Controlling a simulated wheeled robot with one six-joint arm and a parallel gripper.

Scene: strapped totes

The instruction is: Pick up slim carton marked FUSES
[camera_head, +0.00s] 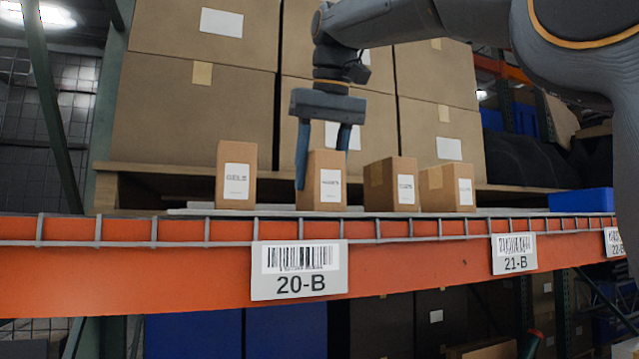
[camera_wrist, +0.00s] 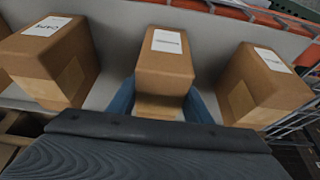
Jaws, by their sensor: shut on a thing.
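My gripper (camera_head: 322,160) points down over the shelf, its blue fingers on either side of a slim brown carton (camera_head: 312,187). The gripper is shut on this carton, which stands upright on the shelf with no visible gap beneath it. Its white front label is too blurred to read for certain. In the wrist view the same carton (camera_wrist: 165,68) sits between the fingers (camera_wrist: 160,103), label on its upper face. I cannot make out the word FUSES on any carton.
A carton marked GELS (camera_head: 236,165) stands to the left. Two cartons (camera_head: 378,185) (camera_head: 436,187) stand to the right, close together. Large boxes (camera_head: 200,115) rise behind. The orange beam (camera_head: 400,262) and a low wire edge run along the shelf front. A blue bin (camera_head: 580,201) is far right.

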